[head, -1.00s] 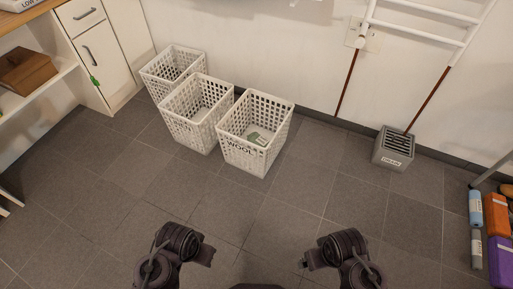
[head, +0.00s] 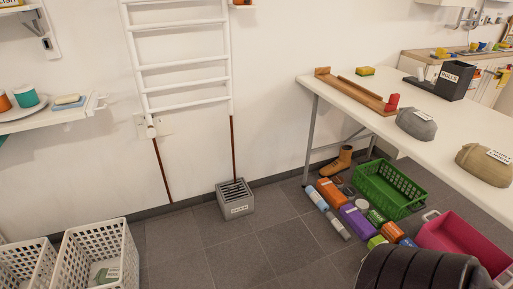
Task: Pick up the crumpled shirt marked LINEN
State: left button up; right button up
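Two crumpled cloth-like bundles with white labels lie on the white table (head: 345,92) at the right. One is a grey bundle (head: 416,126) near the table's front edge. The other is a tan bundle (head: 478,166) further right, also near the edge. Both labels are too small to read surely, so I cannot tell which, if either, is marked LINEN. A dark rounded part of my own arm shows at the bottom right. Neither gripper shows in the head view, so their state is hidden.
Below the table are a green crate (head: 390,190), a pink crate (head: 465,244), a brown boot (head: 336,161) and several bottles and boxes. A grey slotted box (head: 236,203) stands by the wall. White baskets (head: 70,262) are at lower left. The middle floor is clear.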

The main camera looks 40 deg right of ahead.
aim_at(495, 168)
jog(key=z, duration=3)
jog(key=i, duration=0.2)
jog(key=j+u, duration=0.05)
